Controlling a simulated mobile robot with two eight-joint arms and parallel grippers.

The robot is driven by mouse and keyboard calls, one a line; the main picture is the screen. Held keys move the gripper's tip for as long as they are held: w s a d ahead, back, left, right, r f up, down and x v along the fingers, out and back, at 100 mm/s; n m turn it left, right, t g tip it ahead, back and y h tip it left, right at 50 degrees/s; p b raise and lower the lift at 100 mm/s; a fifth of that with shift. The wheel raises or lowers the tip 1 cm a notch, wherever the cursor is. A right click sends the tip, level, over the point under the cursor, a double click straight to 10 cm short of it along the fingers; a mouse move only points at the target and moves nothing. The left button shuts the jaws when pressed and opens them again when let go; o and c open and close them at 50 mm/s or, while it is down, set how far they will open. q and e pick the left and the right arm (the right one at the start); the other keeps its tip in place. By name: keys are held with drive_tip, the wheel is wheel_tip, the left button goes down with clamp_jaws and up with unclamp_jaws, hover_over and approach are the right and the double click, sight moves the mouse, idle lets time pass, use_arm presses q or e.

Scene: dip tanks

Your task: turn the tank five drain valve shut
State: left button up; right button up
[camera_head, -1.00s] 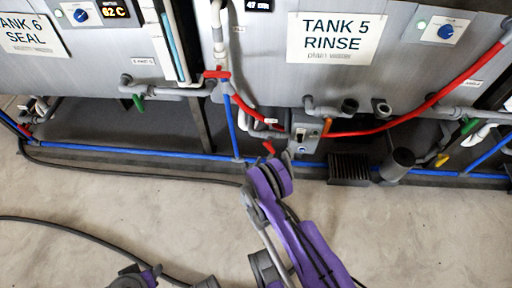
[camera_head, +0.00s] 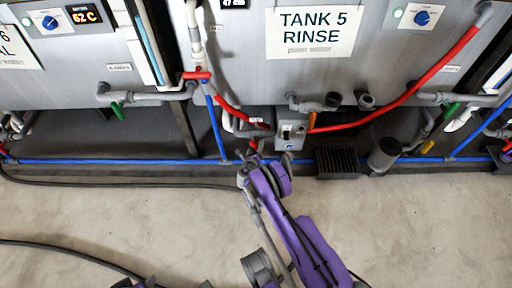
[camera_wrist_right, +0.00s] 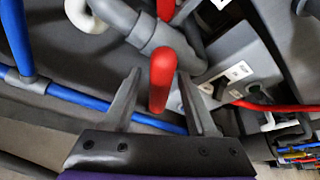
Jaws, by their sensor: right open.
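Tank five (camera_head: 400,68) carries a sign reading "TANK 5 RINSE" (camera_head: 312,32). Below its left part is a red valve lever (camera_head: 252,146) by a grey pipe. In the right wrist view a red lever (camera_wrist_right: 162,80) stands between the two fingers of my right gripper (camera_wrist_right: 155,95), with a grey pipe fitting behind it. The fingers are spread, with a gap visible on each side of the lever. In the head view my right gripper (camera_head: 264,158) is low in front of the tank, its fingers partly hidden by the purple wrist. My left gripper does not show clearly.
A blue pipe (camera_head: 120,161) runs low along the tanks. A black ribbed block (camera_head: 338,162) and dark cylinder (camera_head: 384,154) stand right. The floor in front is mostly clear.

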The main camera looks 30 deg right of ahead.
clamp_jaws()
idle(0.5)
drive_tip(key=shift+m+y+p, duration=0.3)
drive_tip(key=shift+m+y, duration=0.2)
drive_tip(key=shift+m, duration=0.3)
drive_tip(key=shift+m+t+y, duration=0.6)
drive_tip(key=shift+m+y, duration=0.2)
drive_tip(key=shift+m, duration=0.6)
unclamp_jaws()
